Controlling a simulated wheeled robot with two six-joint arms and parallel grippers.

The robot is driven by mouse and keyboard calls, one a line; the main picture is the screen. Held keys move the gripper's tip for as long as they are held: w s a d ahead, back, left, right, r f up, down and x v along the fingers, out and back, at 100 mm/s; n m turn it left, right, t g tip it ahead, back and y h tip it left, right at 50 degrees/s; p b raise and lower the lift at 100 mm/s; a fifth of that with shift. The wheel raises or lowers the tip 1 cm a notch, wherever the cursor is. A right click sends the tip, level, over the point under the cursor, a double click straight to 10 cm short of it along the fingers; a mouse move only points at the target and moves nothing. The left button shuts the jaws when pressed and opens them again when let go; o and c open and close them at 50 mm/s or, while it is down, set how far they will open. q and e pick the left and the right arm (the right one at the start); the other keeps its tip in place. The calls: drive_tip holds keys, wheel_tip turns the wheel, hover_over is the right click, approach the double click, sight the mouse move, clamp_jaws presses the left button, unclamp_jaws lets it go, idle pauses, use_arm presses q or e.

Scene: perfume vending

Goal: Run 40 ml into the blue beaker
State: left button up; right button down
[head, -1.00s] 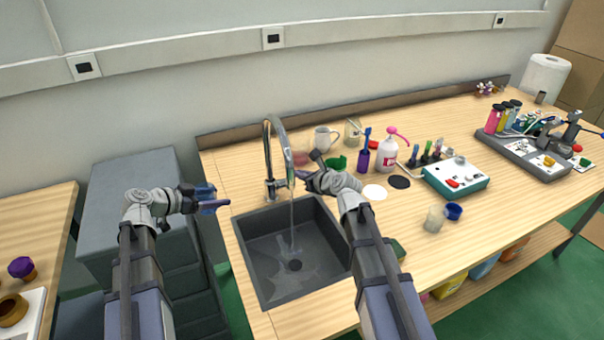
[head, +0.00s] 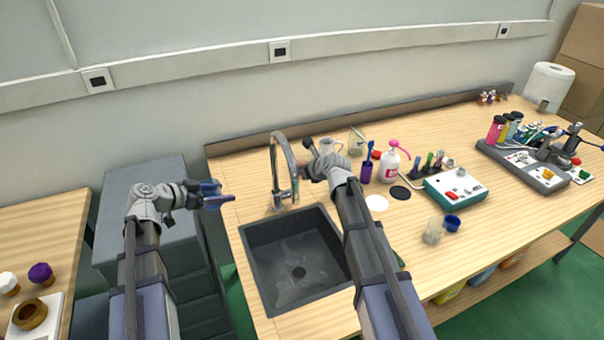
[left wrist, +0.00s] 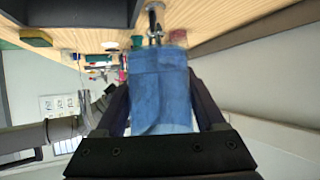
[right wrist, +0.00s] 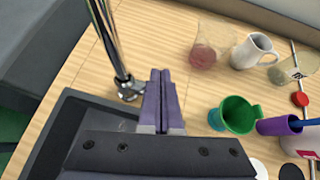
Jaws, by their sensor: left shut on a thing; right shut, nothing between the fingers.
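My left gripper (head: 216,199) is shut on the blue beaker (head: 209,187), held in the air left of the sink (head: 262,282). The beaker (left wrist: 160,88) fills the middle of the left wrist view; its liquid level cannot be read. The chrome tap (head: 277,165) stands behind the sink, and no stream falls from it. My right gripper (head: 306,171) is just right of the tap, partly hidden by its own arm. In the right wrist view its purple fingers (right wrist: 160,74) are together and empty, beside the tap's upright (right wrist: 113,50).
A green jug (right wrist: 238,114), a white mug (right wrist: 254,50), a glass with reddish contents (right wrist: 204,55) and a purple cup (right wrist: 280,132) stand right of the tap. A teal device (head: 455,187) is farther right. Grey drawers (head: 140,185) stand left of the bench.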

use_arm(q)
drive_tip(key=shift+r, duration=0.15)
use_arm(e)
drive_tip(key=shift+w+a+r, duration=0.15)
drive_tip(key=shift+w+a, duration=0.05)
drive_tip(key=shift+w, duration=0.25)
